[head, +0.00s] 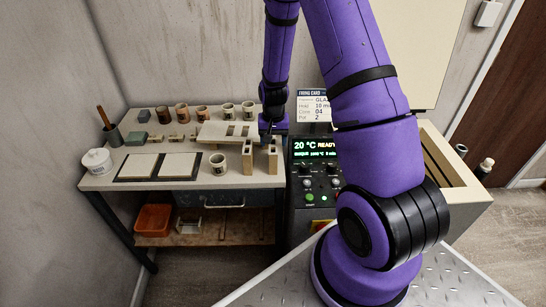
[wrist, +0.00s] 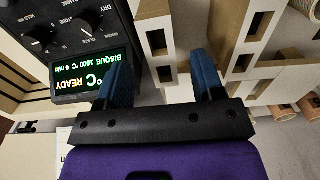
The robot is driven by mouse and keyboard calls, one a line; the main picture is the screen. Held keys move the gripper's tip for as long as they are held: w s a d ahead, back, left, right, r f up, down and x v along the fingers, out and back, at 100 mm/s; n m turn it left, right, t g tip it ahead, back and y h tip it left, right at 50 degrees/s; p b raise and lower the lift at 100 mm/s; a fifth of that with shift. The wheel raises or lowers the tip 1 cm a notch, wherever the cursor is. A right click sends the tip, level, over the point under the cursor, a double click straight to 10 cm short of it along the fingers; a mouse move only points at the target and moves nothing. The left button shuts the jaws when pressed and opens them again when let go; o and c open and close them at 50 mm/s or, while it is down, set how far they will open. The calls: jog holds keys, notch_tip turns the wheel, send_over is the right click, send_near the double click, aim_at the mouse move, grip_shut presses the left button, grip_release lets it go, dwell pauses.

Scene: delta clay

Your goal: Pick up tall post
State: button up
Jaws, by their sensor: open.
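Two upright beige posts with dark slots stand side by side at the right end of the worktable in the head view, a left post (head: 247,158) and a right post (head: 272,160). They look alike in height. My gripper (head: 272,140) is above the right post, its fingers pointing down close to the top. In the wrist view, my gripper (wrist: 162,72) has its two blue fingers apart, with a slotted beige post (wrist: 155,58) showing between them. I cannot tell whether the fingers touch it.
The kiln control panel (head: 315,155) stands close right of the posts. A slotted beige plate (head: 228,131) lies behind them, and a cup (head: 218,165) stands to the left. Several cups line the back. Two dark-edged boards with pale slabs (head: 178,167) lie at the front left.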

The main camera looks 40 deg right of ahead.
aim_at(273, 146)
jog(key=shift+w+f, duration=0.15)
jog(key=shift+f, duration=2.55)
jog(key=shift+c, duration=0.4)
jog(key=c, duration=1.1)
